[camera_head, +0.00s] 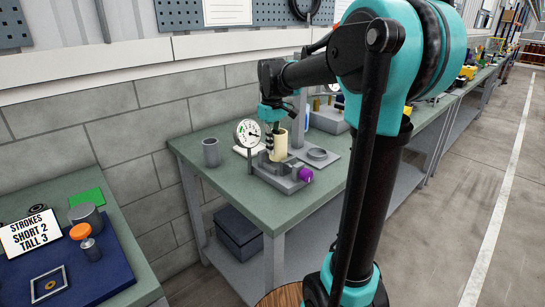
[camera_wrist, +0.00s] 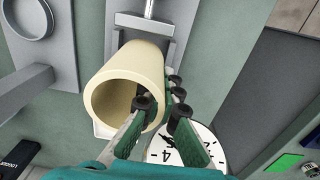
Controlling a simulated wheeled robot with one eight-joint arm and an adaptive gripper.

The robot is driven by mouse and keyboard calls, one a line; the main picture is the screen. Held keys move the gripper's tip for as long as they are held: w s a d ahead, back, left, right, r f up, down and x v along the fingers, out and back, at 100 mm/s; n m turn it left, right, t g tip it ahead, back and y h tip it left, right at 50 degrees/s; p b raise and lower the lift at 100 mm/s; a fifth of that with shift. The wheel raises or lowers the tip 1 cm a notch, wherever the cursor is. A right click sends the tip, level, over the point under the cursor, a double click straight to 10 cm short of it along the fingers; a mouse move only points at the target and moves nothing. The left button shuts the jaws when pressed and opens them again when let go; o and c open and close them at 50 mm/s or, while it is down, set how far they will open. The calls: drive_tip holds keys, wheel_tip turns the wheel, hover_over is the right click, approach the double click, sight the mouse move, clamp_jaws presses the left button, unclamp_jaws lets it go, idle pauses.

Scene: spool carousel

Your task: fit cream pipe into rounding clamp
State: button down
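The cream pipe (camera_head: 280,146) stands upright at the grey rounding clamp (camera_head: 286,178), which has a purple knob (camera_head: 306,174), on the green bench. In the wrist view the pipe (camera_wrist: 128,75) shows its open end towards me, over the grey clamp (camera_wrist: 145,28). My gripper (camera_wrist: 160,98) has one finger inside the pipe's mouth and the other outside, with the wall between them. It looks shut on that wall. In the head view my gripper (camera_head: 270,128) is at the pipe's upper left. The pipe's lower end and its seat in the clamp are hidden.
A dial gauge (camera_head: 248,133) stands close to the left of my gripper. A grey cup (camera_head: 211,153) is further left. A grey ring fixture (camera_head: 317,156) stands right of the clamp. The nearer bench holds a sign (camera_head: 30,232) and a blue mat.

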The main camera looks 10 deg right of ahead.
sight(272, 156)
drive_tip(key=shift+f, duration=1.9)
drive_tip(key=shift+f, duration=0.1)
drive_tip(key=c, duration=1.7)
unclamp_jaws()
wheel_tip(272, 156, up, 12)
drive_tip(key=shift+r, duration=0.15)
drive_tip(key=shift+s, duration=0.15)
